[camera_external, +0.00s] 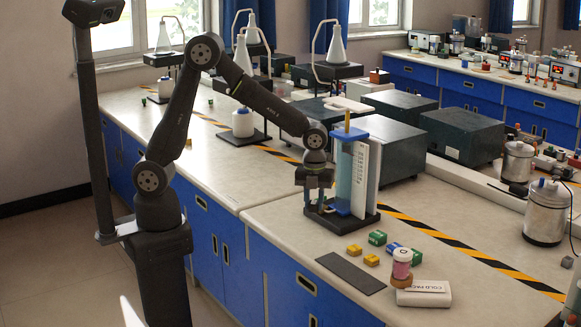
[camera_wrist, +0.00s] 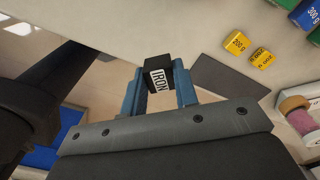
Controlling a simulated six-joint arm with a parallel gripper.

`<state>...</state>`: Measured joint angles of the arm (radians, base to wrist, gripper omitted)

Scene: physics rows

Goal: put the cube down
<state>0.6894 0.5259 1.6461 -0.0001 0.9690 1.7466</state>
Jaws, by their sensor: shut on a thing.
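A black cube labelled "IRON" (camera_wrist: 158,76) is held between the two blue-grey fingers of my gripper (camera_wrist: 157,82) in the wrist view. The fingers press on its two sides, and its labelled face turns toward the camera. In the external view my gripper (camera_external: 313,190) hangs above the front part of the right bench, just left of the blue column stand. The cube is too small and dark to make out there. A flat dark grey mat (camera_external: 350,272) lies bare near the bench's front edge, and it also shows in the wrist view (camera_wrist: 224,78), right of the cube.
The stand with a blue column (camera_external: 344,180) is close beside my gripper. Two yellow blocks (camera_external: 354,250), green blocks (camera_external: 377,238) and a blue block (camera_external: 392,247) lie beyond the mat. A pink spool (camera_external: 402,265) and a cold pack (camera_external: 424,292) are to its right.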

